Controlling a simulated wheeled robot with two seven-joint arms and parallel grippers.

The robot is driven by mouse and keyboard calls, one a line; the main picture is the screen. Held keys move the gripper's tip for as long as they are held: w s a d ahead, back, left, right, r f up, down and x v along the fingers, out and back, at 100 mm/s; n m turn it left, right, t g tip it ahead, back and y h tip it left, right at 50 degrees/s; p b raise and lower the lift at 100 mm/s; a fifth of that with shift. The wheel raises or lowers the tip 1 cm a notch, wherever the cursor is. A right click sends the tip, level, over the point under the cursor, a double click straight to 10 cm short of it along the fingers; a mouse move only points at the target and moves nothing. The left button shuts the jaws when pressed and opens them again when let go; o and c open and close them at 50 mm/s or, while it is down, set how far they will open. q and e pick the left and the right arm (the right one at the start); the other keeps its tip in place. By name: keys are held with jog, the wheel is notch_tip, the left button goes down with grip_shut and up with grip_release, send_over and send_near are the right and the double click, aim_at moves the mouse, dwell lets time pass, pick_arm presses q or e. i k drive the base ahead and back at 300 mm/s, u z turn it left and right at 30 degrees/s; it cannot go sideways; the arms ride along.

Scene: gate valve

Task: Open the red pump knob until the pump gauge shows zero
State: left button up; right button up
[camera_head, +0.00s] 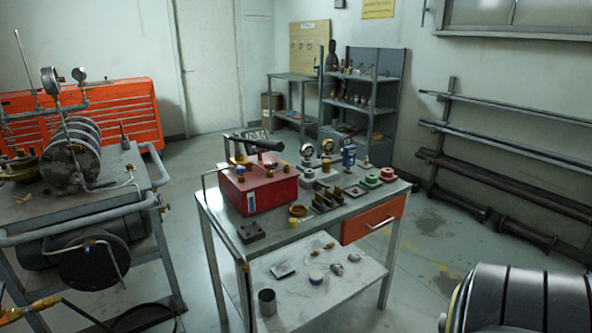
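A red pump (262,191) with a black handle (264,145) and brass-coloured fittings stands on the left part of the metal work table. I cannot make out a separate red knob on it at this size. Round gauges (308,151) stand just behind and to the right of the pump. Their faces are too small to read, and I cannot tell which one is the pump gauge. Neither of my grippers is in view.
The table (345,209) also holds dark blocks, green and red round parts (371,181), and an orange drawer (374,221). A machine cart (125,160) stands at left. Floor is clear between cart and table.

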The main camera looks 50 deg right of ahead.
aim_at(269, 165)
jog(key=z, duration=1.45)
